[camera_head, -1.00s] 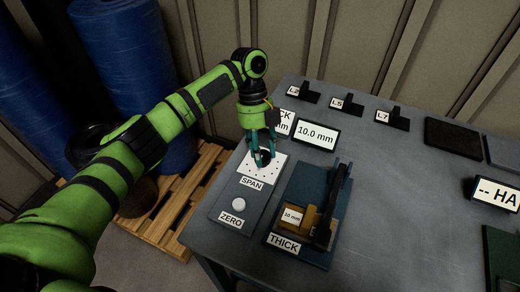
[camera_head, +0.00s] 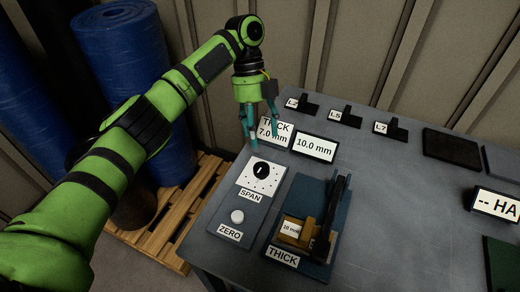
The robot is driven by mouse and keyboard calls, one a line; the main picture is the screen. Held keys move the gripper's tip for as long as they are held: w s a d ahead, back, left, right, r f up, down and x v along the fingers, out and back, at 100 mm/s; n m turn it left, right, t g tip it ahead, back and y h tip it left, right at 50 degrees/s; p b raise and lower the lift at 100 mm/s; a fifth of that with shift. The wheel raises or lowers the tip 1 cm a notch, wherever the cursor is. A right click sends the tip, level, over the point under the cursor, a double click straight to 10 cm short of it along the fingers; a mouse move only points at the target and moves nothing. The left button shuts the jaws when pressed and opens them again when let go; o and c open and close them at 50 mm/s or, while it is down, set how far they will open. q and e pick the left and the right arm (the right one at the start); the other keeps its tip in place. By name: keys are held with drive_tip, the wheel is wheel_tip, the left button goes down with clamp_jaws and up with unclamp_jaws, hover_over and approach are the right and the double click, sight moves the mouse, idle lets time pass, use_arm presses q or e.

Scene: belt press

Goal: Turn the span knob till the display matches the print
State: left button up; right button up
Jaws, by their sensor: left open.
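The span knob (camera_head: 261,170) is a black knob with a white mark on a white dotted dial plate, above the SPAN label (camera_head: 250,196). The thickness display (camera_head: 272,132) behind it reads THICK 7.0 mm, partly covered by a finger. The print beside it (camera_head: 314,149) reads 10.0 mm. My left gripper (camera_head: 262,138) is open and empty, its teal fingers above and behind the knob, apart from it. My right gripper is not in view.
A white ZERO button (camera_head: 237,217) sits in front of the knob. The THICK gauge (camera_head: 325,225) with a black lever and a brass block marked 10 mm stands to the right. Labelled black holders (camera_head: 345,117) line the back. The table's middle (camera_head: 400,200) is clear.

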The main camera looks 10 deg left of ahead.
use_arm(q)
drive_tip(key=shift+v, duration=1.5)
